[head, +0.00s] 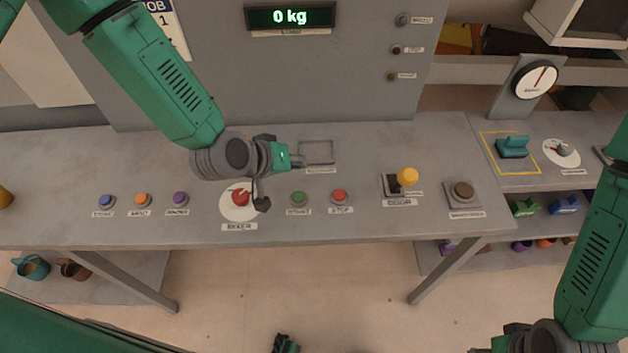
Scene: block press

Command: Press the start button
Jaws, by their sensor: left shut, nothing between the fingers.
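The green start button (298,198) sits on the grey bench between the mixer dial and the red stop button (339,196). Its label below reads roughly "START". My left gripper (262,203) is shut and empty, with its dark fingertip just left of the start button, over the right edge of the mixer's white disc. It looks apart from the green button; its height above the bench is hard to tell. My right gripper (492,345) is only partly in view at the bottom right, and its fingers are cut off.
The red mixer knob (240,197) is beside my left fingertip. Blue (107,201), orange (142,200) and purple (180,198) buttons are to the left. A yellow-knobbed door lever (407,177) and a brown button (463,191) are to the right. A display (290,17) reads 0 kg.

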